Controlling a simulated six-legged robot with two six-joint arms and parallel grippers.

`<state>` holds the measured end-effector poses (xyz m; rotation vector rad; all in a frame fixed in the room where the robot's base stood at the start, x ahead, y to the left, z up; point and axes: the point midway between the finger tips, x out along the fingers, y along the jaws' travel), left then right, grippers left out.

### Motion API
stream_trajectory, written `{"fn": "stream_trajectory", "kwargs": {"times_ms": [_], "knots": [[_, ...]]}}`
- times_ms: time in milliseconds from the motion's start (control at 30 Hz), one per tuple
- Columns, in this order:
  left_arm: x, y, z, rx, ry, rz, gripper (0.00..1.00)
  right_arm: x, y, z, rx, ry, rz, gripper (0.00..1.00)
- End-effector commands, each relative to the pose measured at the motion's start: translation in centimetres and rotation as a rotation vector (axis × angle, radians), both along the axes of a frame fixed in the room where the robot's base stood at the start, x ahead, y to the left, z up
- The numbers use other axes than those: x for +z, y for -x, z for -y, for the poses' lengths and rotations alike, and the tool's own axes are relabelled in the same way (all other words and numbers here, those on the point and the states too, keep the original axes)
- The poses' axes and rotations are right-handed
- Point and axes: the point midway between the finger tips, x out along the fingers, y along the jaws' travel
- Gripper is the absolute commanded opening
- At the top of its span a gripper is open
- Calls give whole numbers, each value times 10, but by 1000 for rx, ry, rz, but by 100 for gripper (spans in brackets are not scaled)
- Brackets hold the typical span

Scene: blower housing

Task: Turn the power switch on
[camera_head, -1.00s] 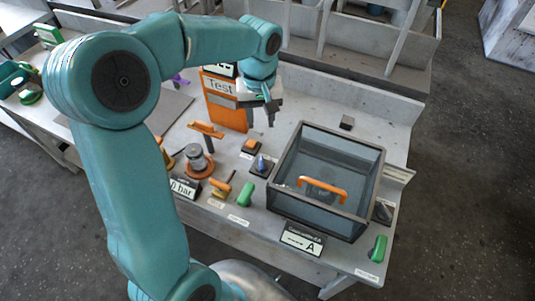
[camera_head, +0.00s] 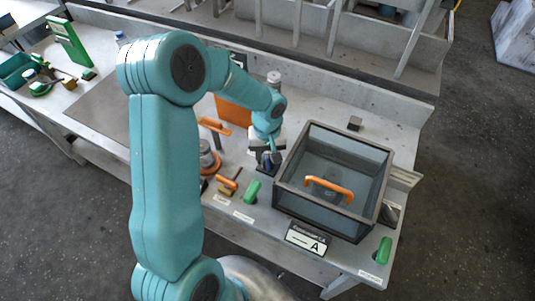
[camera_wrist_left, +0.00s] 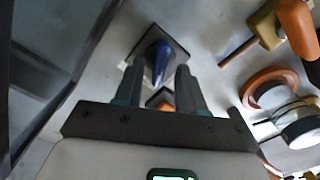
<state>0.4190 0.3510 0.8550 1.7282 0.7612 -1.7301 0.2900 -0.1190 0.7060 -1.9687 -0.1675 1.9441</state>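A switch with a blue lever on a dark square plate (camera_wrist_left: 157,56) shows in the left wrist view. In the head view the blue lever (camera_head: 267,163) is partly hidden by my left gripper (camera_head: 268,154). No label naming it as the power switch can be read. In the left wrist view my left gripper (camera_wrist_left: 158,74) is open, with its fingers on either side of the lever. Gaps show between finger and lever; I cannot tell how deep the lever sits between them. My right gripper is not in view.
A dark, clear-walled box (camera_head: 287,183) with an orange handle inside stands right of the switch. An orange button (camera_wrist_left: 160,98) lies close to the switch. A green handle (camera_head: 252,191), an orange-ringed cylinder (camera_wrist_left: 270,95) and an "A" display (camera_head: 308,239) are nearby.

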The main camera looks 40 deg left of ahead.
Motion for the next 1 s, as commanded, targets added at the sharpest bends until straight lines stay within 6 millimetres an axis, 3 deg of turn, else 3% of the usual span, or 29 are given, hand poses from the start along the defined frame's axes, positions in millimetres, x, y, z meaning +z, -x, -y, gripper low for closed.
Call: {"fn": "stream_trajectory", "kwargs": {"times_ms": [267,367,400,767,1000], "knots": [[-1,-1,0,0,0,1,36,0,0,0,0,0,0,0],[-1,-1,0,0,0,1,4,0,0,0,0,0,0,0],[-1,-1,0,0,-1,1,0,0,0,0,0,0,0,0],[-1,-1,0,-34,-1,1,0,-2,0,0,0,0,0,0],[-2,-2,0,-170,-1,2,0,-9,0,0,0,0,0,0]]}}
